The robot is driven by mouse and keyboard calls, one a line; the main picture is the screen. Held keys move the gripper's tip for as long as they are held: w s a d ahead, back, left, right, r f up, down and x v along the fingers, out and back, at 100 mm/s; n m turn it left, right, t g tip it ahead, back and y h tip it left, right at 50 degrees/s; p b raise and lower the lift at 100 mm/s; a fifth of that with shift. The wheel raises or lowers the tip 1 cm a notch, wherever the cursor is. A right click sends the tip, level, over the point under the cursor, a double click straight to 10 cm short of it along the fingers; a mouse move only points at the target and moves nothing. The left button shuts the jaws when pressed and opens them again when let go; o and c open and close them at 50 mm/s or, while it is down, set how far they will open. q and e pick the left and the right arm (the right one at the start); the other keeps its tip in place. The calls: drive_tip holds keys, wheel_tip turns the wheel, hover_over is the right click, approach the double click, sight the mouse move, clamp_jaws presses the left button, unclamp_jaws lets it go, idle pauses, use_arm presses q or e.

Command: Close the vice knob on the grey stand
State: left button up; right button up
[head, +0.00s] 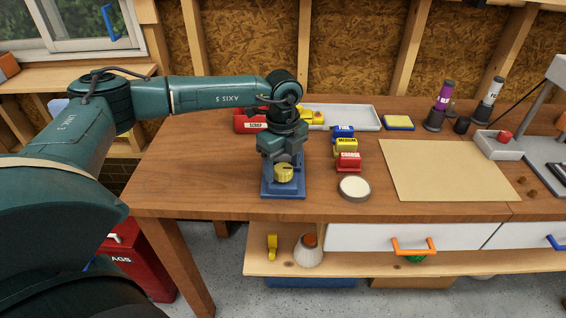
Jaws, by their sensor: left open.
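A yellow round knob (284,173) sits on a blue stand (284,192) near the front edge of the bench. The stand in front of me looks blue, not grey. A red knob (505,136) sits on a light grey block (496,150) at the right. My left gripper (282,156) points down just above and behind the yellow knob, covering the back of the stand. It is open; whether its fingers touch the knob I cannot tell. My right gripper is not in view.
Labelled blue, yellow and red blocks (347,162) and a round white-topped tin (354,187) stand right of the blue stand. A red scrap container (245,122) and grey tray (352,117) lie behind. A bare tan mat (440,170) covers the bench's right-middle.

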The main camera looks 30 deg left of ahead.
use_arm(q)
drive_tip(key=c, duration=1)
